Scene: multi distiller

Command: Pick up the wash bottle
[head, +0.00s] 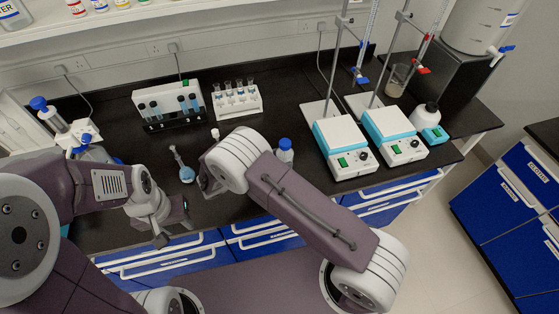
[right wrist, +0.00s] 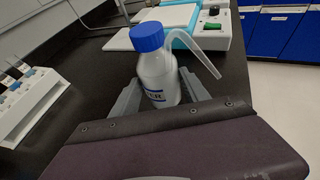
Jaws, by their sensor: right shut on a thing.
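The wash bottle (right wrist: 158,78) is white with a blue cap, a bent spout and a dark label. It stands upright between the fingers of my right gripper (right wrist: 160,95), which is shut on it. In the head view, the bottle's blue cap and upper body (head: 285,152) show just beyond my right arm, which hides the lower part and the right fingers. My left gripper (head: 175,231) is open and empty above the front of the bench, left of my right arm.
A small flask (head: 186,173) stands between the arms. Two tube racks (head: 165,108) (head: 240,105) are behind. Two hotplate stirrers with stands (head: 340,145) (head: 395,138) are to the right, near a white bottle (head: 426,116). A blue-capped dispenser (head: 62,125) is at left.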

